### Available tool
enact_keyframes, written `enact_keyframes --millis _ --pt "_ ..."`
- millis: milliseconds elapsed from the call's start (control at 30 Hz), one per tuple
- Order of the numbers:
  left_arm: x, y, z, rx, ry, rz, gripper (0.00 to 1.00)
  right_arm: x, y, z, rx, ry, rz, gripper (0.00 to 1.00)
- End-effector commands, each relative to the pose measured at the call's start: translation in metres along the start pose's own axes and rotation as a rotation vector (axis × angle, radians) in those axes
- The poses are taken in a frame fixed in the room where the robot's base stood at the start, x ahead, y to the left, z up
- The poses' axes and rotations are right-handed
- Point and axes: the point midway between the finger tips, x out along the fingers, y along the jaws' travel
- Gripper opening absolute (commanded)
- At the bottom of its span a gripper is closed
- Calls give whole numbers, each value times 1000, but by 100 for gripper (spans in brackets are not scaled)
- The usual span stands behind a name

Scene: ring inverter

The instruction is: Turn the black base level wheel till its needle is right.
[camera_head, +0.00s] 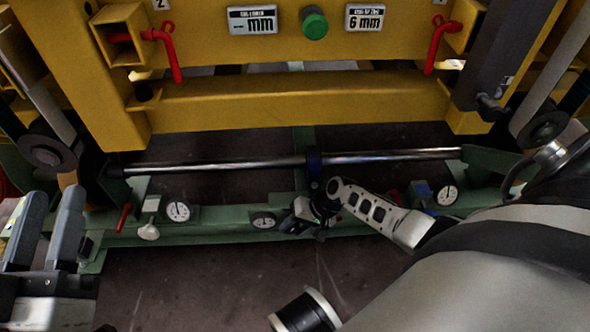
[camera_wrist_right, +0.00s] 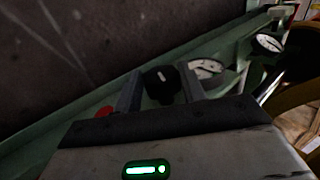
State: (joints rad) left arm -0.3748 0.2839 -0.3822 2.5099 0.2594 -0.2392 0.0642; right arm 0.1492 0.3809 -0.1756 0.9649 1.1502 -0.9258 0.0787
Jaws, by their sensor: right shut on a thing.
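The black base level wheel (camera_wrist_right: 161,82) shows in the right wrist view, between the two grey fingers of my right gripper (camera_wrist_right: 160,92). A pale mark runs across its face. My right gripper (camera_head: 304,212) is shut on it at the green base rail in the head view, where the arm largely hides the wheel. A white dial gauge (camera_head: 264,220) is just left of that gripper; it also shows in the right wrist view (camera_wrist_right: 206,68). Its needle is too small to read surely. My left gripper (camera_head: 46,232) is open and empty at the far left.
The green base rail (camera_head: 205,235) carries other gauges at left (camera_head: 178,211) and right (camera_head: 447,195). A white knob (camera_head: 148,232) and red handle (camera_head: 124,217) stand at left. A steel bar (camera_head: 220,164) and yellow frame (camera_head: 290,105) lie behind. The floor in front is mostly clear.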

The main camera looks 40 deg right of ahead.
Motion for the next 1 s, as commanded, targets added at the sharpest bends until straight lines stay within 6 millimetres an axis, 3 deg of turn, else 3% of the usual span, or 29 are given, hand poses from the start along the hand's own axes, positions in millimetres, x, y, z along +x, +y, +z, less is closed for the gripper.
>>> enact_keyframes --millis 67,100,167,567,833,1000 --pt "0 0 0 0 0 0 36 0 0 0 -1 -2 1 18" --pt "0 0 0 0 0 0 36 0 0 0 -1 -2 1 46" --pt "0 0 0 0 0 0 36 0 0 0 -1 -2 1 62" --pt "0 1 0 -30 -26 -1 36 -8 -1 0 0 -1 2 62" --pt "-28 14 44 -350 -335 -91 36 -65 -3 0 -1 0 4 62" --pt "-30 7 48 -230 -394 -118 36 -106 -3 1 -1 -2 4 62"
